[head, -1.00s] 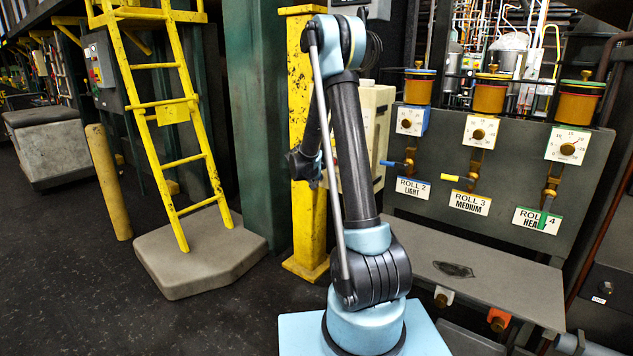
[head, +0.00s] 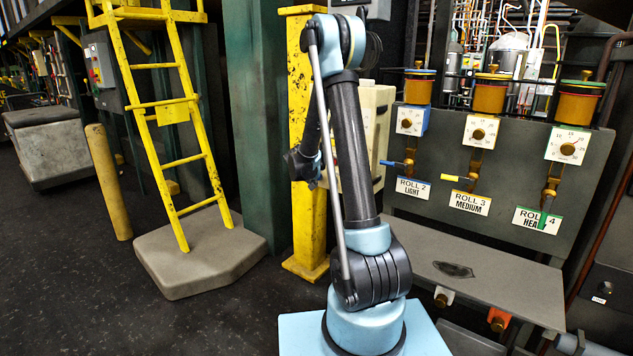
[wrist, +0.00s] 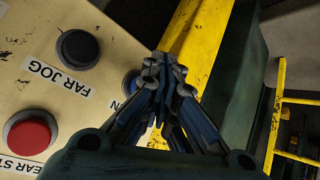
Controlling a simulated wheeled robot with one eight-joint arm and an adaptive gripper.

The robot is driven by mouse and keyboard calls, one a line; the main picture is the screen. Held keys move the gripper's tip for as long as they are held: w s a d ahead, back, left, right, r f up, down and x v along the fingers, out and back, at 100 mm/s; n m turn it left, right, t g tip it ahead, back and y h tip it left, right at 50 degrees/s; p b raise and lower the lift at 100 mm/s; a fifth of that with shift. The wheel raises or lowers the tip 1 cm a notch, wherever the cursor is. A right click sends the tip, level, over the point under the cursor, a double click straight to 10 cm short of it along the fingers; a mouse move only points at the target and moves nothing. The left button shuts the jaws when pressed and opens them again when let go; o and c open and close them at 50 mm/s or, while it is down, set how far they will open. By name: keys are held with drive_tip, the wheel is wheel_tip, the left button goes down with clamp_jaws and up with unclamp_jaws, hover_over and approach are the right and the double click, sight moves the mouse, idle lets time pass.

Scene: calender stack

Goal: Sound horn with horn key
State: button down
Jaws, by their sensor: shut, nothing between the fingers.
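In the wrist view my gripper (wrist: 163,68) is shut and empty, with its fingertips pressed together. It hangs in front of the right edge of a cream control box (wrist: 30,75). A blue button (wrist: 129,82) is partly hidden behind the left finger. The label beside it shows only an "N"; the rest is covered. I cannot tell whether the fingertips touch the button or the box. In the head view the cream box (head: 376,110) stands behind my arm, and its buttons cannot be made out there.
A black "FAR JOG" button (wrist: 78,48) and a red button (wrist: 30,132) sit on the same box. A yellow post (head: 308,225) stands beside it. A grey panel (head: 430,150) with dials and levers is to the right. Dark floor (head: 90,290) is open at left.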

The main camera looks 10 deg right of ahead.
drive_tip(key=shift+s+a, duration=0.3)
drive_tip(key=s+a, duration=0.3)
drive_tip(key=shift+s+a, duration=0.3)
idle(0.5)
idle(0.4)
drive_tip(key=s+d+r+g, duration=0.1)
drive_tip(key=s+d+r, duration=0.2)
drive_tip(key=s, duration=0.5)
drive_tip(key=s+d+r+g+y, duration=0.1)
drive_tip(key=s+d+r, duration=0.15)
drive_tip(key=s, duration=0.55)
drive_tip(key=s+d+r+g, duration=0.15)
drive_tip(key=s+r, duration=0.25)
drive_tip(key=s, duration=0.4)
drive_tip(key=s+f+g+y, duration=0.1)
drive_tip(key=s+f, duration=0.1)
drive_tip(key=s, duration=1)
drive_tip(key=s+f+n+g+y, duration=0.1)
drive_tip(key=s+f+y, duration=0.1)
drive_tip(key=s, duration=1)
drive_tip(key=shift+s+f+n+g, duration=0.3)
drive_tip(key=shift+s+f+g, duration=0.1)
drive_tip(key=shift+f, duration=0.4)
